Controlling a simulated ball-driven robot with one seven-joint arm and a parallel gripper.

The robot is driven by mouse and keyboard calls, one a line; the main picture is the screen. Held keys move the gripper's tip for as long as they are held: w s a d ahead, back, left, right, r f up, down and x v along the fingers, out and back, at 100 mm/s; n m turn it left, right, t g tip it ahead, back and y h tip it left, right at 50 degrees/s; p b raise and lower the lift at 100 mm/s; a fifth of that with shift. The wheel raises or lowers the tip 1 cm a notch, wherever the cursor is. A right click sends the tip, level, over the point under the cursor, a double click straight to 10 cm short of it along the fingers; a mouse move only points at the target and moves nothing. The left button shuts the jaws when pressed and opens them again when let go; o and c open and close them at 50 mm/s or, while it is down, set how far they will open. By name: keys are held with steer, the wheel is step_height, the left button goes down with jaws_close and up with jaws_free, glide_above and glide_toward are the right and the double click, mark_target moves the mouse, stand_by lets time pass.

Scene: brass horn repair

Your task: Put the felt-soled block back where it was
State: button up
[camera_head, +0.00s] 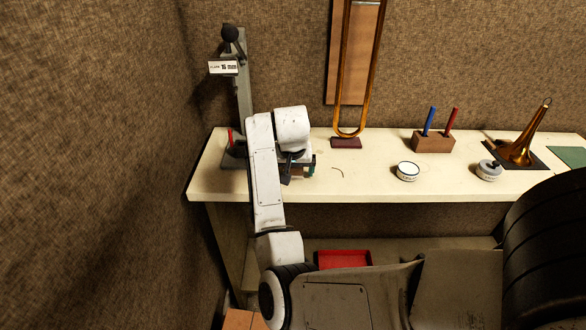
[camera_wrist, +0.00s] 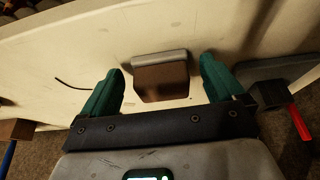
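A brown block with a grey layer along one edge, which looks like the felt-soled block (camera_wrist: 162,80), is on the pale workbench (camera_wrist: 215,30) in the wrist view. My gripper (camera_wrist: 162,64) is open, with its two green fingers on either side of the block. A gap shows between the block and each finger, so they look apart. In the head view my gripper (camera_head: 300,170) is low over the bench's left part, and my arm mostly hides the block there.
A clamp stand (camera_head: 243,95) with a red handle is close by at left. A thin dark wire (camera_head: 338,171) lies to the right. A brass slide (camera_head: 348,130) stands behind on a dark red pad. A white tin (camera_head: 407,171), a pen holder (camera_head: 432,143) and a brass bell (camera_head: 520,150) are further right.

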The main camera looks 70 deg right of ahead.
steer(key=shift+r, duration=0.1)
steer(key=v, duration=1.2)
steer(key=s+a+f+n+y, duration=0.1)
steer(key=s+a+f+n, duration=0.3)
steer(key=a+f, duration=0.4)
steer(key=s+a+f+n+y, duration=0.1)
steer(key=s+a+f+n, duration=0.3)
steer(key=a, duration=0.7)
steer(key=s+a+f+n+y, duration=0.1)
steer(key=s+a+f+n, duration=0.4)
steer(key=a+f, duration=0.5)
step_height(320, 180, down, 3)
steer(key=shift+s+a+r+g+y, duration=0.15)
steer(key=shift+s+a+g+y, duration=0.2)
steer(key=shift+s, duration=0.9)
steer(key=shift+d, duration=0.1)
